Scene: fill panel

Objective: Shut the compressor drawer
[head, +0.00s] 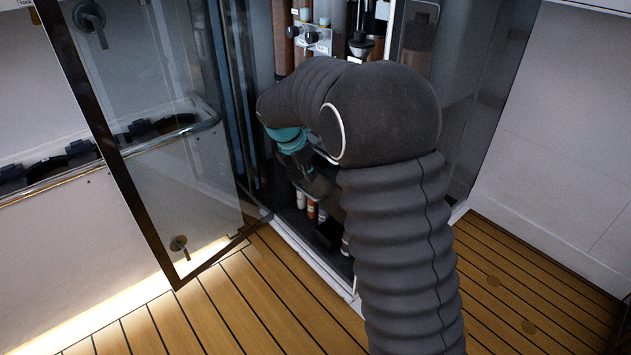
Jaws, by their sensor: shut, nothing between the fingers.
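My arm, in a dark ribbed sleeve, reaches into the open cabinet and covers much of its middle and right. My gripper (314,184) is dark, below a teal band at the wrist, and points down inside the cabinet. It is shut and empty, just above a few small bottles (311,209) with white and orange-brown parts. I cannot make out the compressor drawer for certain; it may be behind my arm. Whether the gripper touches anything is not clear.
A glass door (165,130) with a dark frame stands open on the left. The upper cabinet holds a panel with dark knobs (312,37) and a dark-topped fitting (361,44). A pale sill (315,265) edges the cabinet. The plank floor (250,310) in front is clear.

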